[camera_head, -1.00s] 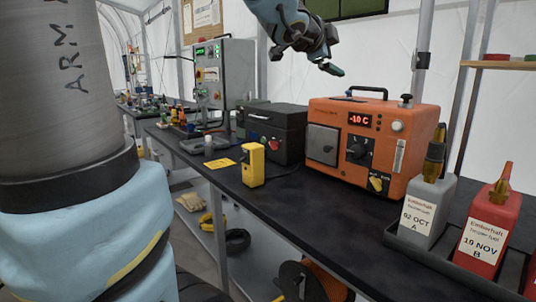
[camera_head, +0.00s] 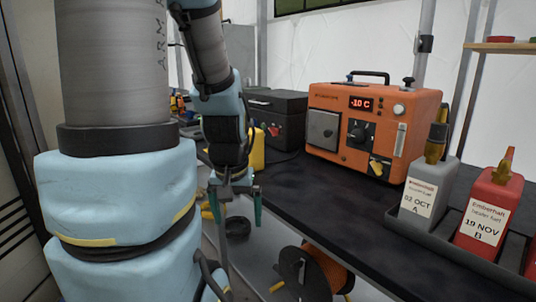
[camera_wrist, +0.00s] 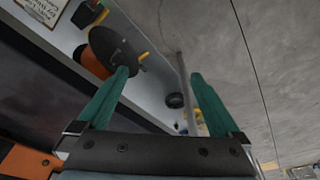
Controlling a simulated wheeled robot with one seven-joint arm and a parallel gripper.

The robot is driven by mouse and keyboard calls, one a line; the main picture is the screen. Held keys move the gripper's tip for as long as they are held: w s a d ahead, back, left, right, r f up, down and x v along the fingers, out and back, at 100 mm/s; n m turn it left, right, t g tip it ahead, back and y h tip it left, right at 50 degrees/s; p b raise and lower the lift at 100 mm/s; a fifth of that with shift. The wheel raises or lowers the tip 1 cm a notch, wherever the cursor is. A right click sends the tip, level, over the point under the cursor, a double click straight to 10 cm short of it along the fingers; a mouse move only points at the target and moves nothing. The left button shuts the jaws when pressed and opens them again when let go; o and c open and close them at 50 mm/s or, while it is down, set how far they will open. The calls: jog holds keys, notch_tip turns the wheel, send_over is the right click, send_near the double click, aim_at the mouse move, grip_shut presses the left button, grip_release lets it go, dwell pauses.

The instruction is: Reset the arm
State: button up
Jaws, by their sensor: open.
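My gripper (camera_head: 236,205) hangs in front of the dark workbench (camera_head: 330,215) in the head view, fingers pointing down. Its two green fingers are spread apart with nothing between them. In the wrist view my gripper (camera_wrist: 160,95) is also open and empty, with the grey floor, the lower shelf and a cable reel (camera_wrist: 112,50) beyond the fingers. My arm folds down beside the large grey and light-blue arm links at the left. These links hide part of the bench's far left end.
A grey bottle (camera_head: 428,190) and a red bottle (camera_head: 488,215) stand in a tray at right. A yellow object (camera_head: 257,150) is partly hidden behind my gripper.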

notch_tip(320, 180, down, 9)
jog(key=s+b, duration=0.1)
jog(key=b, duration=0.6)
jog(key=w+p+v, duration=0.3)
jog(key=p+v, duration=1.3)
jog(key=p, duration=0.1)
jog(key=shift+d+r+g, duration=0.2)
jog(key=shift+r+g, duration=0.2)
jog(key=shift+r, duration=0.3)
